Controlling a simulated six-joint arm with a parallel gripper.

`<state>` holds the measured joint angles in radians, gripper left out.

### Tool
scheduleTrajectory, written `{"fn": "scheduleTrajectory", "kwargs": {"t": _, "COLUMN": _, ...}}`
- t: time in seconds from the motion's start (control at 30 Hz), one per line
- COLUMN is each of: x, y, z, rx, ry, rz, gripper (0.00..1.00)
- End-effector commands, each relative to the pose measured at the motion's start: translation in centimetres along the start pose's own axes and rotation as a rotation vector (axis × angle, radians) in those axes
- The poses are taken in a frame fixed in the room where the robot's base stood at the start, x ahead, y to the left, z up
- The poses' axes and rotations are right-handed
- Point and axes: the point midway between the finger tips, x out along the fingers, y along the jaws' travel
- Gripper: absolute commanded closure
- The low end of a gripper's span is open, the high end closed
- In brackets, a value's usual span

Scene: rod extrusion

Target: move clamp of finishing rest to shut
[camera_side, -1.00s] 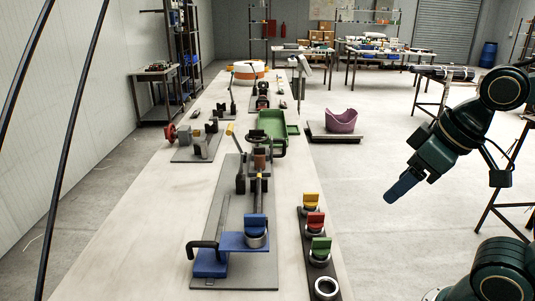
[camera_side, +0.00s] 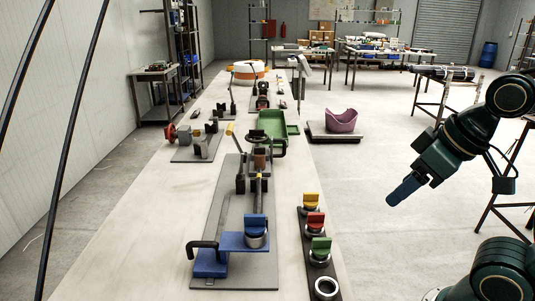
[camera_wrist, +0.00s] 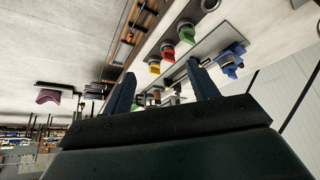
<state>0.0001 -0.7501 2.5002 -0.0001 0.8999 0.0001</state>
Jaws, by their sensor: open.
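My gripper (camera_side: 402,191) hangs over the floor right of the bench, well apart from everything on it. In the wrist view its two blue fingers are spread with nothing between them (camera_wrist: 163,86). The bench carries a long grey plate with a blue block (camera_side: 255,222), a black crank handle (camera_side: 202,245) and an upright lever with a yellow grip (camera_side: 230,129). Behind it stands a fixture with a red knob (camera_side: 170,133) and dark upright supports (camera_side: 201,146). I cannot tell which part is the finishing rest's clamp, or whether it is open.
A green tray (camera_side: 272,124) sits further back. A purple bin (camera_side: 341,121) stands right of the bench. Floor between gripper and bench is clear.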

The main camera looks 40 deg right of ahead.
Motion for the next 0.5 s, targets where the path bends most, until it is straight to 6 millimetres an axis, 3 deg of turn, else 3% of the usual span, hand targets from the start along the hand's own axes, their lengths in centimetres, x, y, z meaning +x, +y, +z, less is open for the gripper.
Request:
{"fn": "scheduleTrajectory", "kwargs": {"t": 0.27, "x": 0.0, "y": 0.0, "z": 0.0, "rx": 0.000, "ry": 0.000, "rz": 0.000, "gripper": 0.43}}
{"fn": "scheduleTrajectory", "kwargs": {"t": 0.5, "x": -0.3, "y": -0.3, "z": -1.1, "rx": -0.007, "ry": 0.005, "rz": -0.010, "gripper": 0.90}}
